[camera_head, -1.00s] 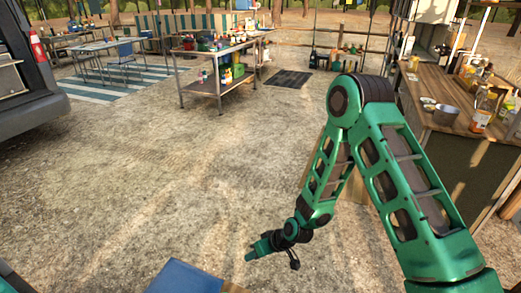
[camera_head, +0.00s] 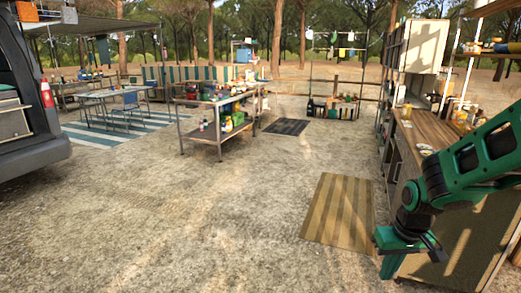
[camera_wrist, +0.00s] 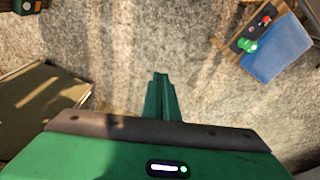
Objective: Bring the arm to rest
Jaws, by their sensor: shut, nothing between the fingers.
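My green arm is folded at the right edge of the head view, in front of the wooden counter (camera_head: 436,128). My gripper (camera_head: 388,266) points downward at the lower right, beside the counter's side panel in the picture. In the wrist view my gripper (camera_wrist: 160,82) has its two green fingers together, with nothing between them. Bare sandy ground shows beyond the fingertips. The upper arm is partly cut off by the right edge of the head view.
A striped brown mat (camera_head: 338,212) lies left of my gripper. A loaded workbench (camera_head: 207,140) stands mid-scene, with a dark mat (camera_head: 286,127) to its right. The van (camera_head: 35,145) is at the left. Open sandy ground (camera_head: 190,220) fills the middle.

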